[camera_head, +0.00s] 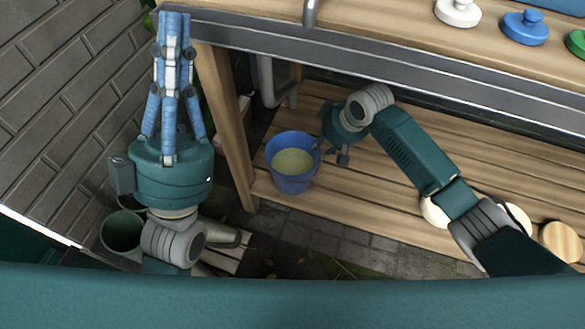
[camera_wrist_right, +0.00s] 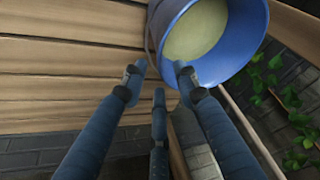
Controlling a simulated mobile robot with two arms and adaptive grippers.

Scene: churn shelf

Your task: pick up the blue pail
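The blue pail (camera_head: 292,182) stands upright on the lower slatted shelf, near its left end, with something pale yellow-green inside. In the right wrist view the pail (camera_wrist_right: 237,65) fills the upper right, its mouth facing the camera. My right gripper (camera_head: 342,157) is close beside the pail's right rim. In the wrist view its fingers (camera_wrist_right: 158,80) are apart, and one fingertip overlaps the near rim; I cannot tell whether it touches. Nothing is clasped. My left gripper (camera_head: 173,18) is away at the left, fingers pointing up the picture, holding nothing visible.
A wooden leg (camera_head: 222,115) stands left of the pail. The upper bench (camera_head: 380,28) overhangs the shelf. A grey-green bucket (camera_head: 122,232) is at the lower left by the brick wall (camera_head: 62,95). Pale round lids lie under my right arm. The shelf's middle is clear.

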